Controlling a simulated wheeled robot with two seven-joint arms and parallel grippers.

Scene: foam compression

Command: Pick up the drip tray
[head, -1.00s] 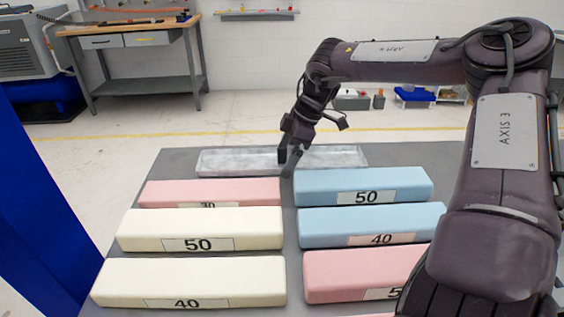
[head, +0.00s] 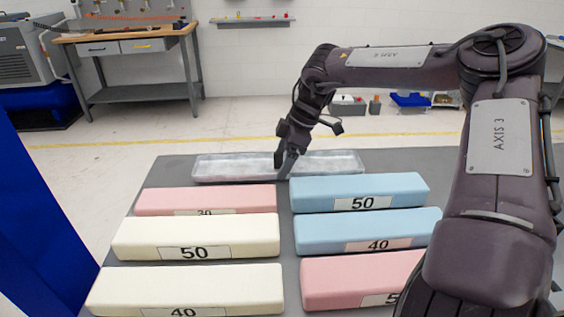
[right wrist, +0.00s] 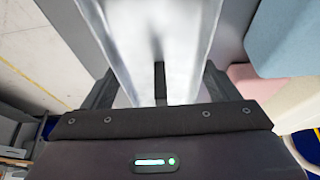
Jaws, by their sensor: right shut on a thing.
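The drip tray (head: 230,168) is a long, shallow, pale grey tray lying along the far edge of the table. My right gripper (head: 284,164) reaches down to the middle of the tray and is shut on it. In the right wrist view the tray (right wrist: 130,35) runs away from the gripper (right wrist: 160,88) between its dark side parts. The exact contact of the fingertips is partly hidden. My left gripper is not in view.
On the grey table (head: 283,230), just in front of the tray, stand foam blocks: pink (head: 205,199), cream (head: 195,232) and blue (head: 360,188), with number labels. A narrow gap separates the two columns. A workbench (head: 130,50) stands far behind.

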